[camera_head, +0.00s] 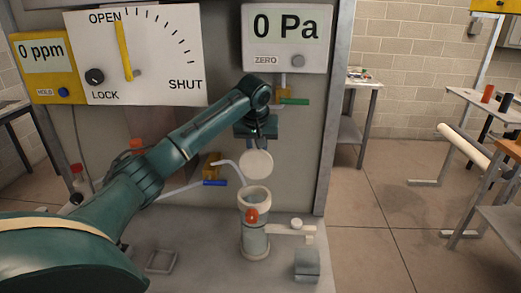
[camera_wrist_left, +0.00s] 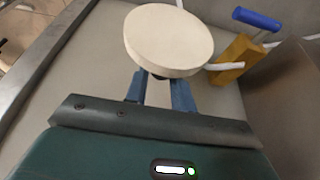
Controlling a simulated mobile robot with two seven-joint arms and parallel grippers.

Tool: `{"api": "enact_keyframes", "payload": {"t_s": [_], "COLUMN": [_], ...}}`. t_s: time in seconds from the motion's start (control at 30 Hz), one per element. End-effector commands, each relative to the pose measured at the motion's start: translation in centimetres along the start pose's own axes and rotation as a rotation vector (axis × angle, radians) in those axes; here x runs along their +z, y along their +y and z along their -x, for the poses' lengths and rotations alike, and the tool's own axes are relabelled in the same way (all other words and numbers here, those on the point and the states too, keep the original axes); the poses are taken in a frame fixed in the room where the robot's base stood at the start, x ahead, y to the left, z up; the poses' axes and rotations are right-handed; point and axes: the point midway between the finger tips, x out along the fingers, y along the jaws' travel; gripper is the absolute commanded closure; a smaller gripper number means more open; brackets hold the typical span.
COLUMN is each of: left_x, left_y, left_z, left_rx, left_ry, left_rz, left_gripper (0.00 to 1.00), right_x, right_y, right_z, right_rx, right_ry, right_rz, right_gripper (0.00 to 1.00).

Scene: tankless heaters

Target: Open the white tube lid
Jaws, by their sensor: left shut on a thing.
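The white round lid (camera_head: 258,166) is above the tube, tilted so its flat face is turned toward the head camera. The tube (camera_head: 255,236) stands upright on the bench with its mouth open and an orange piece on its front. The lid also shows large in the left wrist view (camera_wrist_left: 168,38), at the fingertips. My left gripper (camera_head: 261,137) points down from above and is shut on the lid near its upper edge. The fingers show in the wrist view (camera_wrist_left: 158,88); their exact contact is hidden behind the lid. My right gripper is not in view.
A panel with a pressure display (camera_head: 287,38) and a dial (camera_head: 140,55) stands behind. A brass valve with a blue handle (camera_head: 214,182) and a white hose is left of the tube. A grey block (camera_head: 307,265) sits at the right.

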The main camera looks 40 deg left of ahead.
Motion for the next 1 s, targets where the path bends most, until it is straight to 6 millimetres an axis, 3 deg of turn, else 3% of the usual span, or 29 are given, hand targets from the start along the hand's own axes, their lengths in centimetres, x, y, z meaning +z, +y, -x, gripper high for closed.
{"api": "enact_keyframes", "payload": {"t_s": [0.4,0.43,0.6,0.67,1.0], "left_x": [-0.65,-0.64,-0.57,-0.55,-0.54], "left_y": [0.01,0.01,0.02,0.03,0.08], "left_z": [-0.43,-0.43,-0.45,-0.46,0.09], "left_rx": [0.001,0.001,0.0,0.0,0.002], "left_ry": [0.009,0.009,0.006,0.005,0.005], "left_rz": [0.0,0.0,0.0,0.0,0.0], "left_gripper": [1.0,0.74,0.6,0.56,0.55], "right_x": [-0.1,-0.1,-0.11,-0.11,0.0], "right_y": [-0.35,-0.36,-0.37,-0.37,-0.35], "right_z": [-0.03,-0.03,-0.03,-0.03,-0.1], "right_rx": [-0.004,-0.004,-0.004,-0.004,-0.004], "right_ry": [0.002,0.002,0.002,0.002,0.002], "right_rz": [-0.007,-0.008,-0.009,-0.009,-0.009], "right_gripper": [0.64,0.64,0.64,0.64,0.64]}}
